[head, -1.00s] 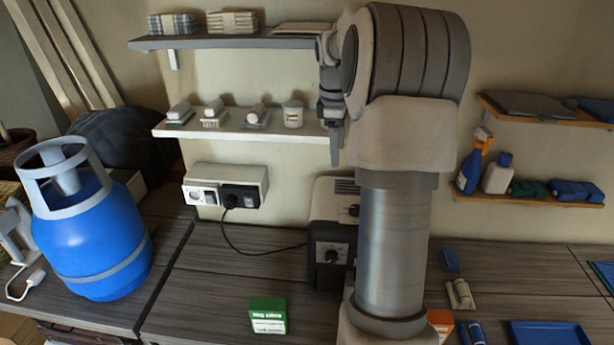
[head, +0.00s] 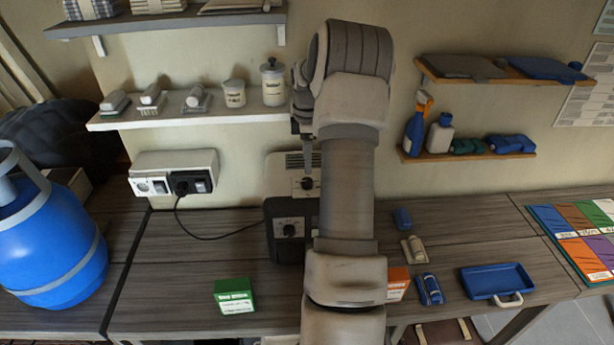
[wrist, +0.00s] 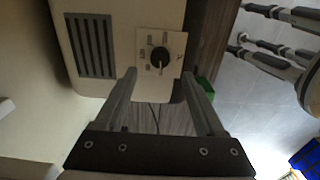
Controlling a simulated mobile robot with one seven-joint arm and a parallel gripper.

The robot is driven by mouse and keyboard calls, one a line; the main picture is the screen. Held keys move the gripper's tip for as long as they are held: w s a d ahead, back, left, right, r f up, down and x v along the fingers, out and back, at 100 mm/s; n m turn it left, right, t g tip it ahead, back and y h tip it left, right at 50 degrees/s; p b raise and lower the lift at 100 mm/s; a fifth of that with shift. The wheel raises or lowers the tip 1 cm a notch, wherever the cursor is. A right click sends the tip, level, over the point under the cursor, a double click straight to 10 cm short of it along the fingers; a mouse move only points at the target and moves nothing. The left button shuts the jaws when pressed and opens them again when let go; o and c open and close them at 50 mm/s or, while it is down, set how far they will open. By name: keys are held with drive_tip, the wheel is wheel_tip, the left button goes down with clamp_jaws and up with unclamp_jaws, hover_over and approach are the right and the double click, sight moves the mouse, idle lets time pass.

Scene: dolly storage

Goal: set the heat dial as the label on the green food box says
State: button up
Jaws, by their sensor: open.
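The green food box (head: 234,296) stands on the worktop at the front left of the head view. Its white label is too small to read. The cream and dark appliance (head: 276,220) stands against the wall, partly hidden by my arm. It has an upper dial (head: 307,183) and a lower dial (head: 289,229). In the wrist view a black dial (wrist: 159,57) sits on a white plate with small, unclear markings, beside a vent. My gripper (wrist: 158,72) is open and empty, its fingertips near the plate's lower edge. In the head view my gripper (head: 308,165) is just above the upper dial.
A blue gas bottle (head: 50,240) stands at the left. A cord runs from the wall socket (head: 175,173) toward the appliance. An orange box (head: 398,283), a blue tray (head: 497,281) and small items lie to the right. Shelves hang on both sides above.

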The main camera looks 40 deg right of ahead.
wheel_tip(320, 180, down, 7)
idle(0.3)
clamp_jaws()
idle(0.3)
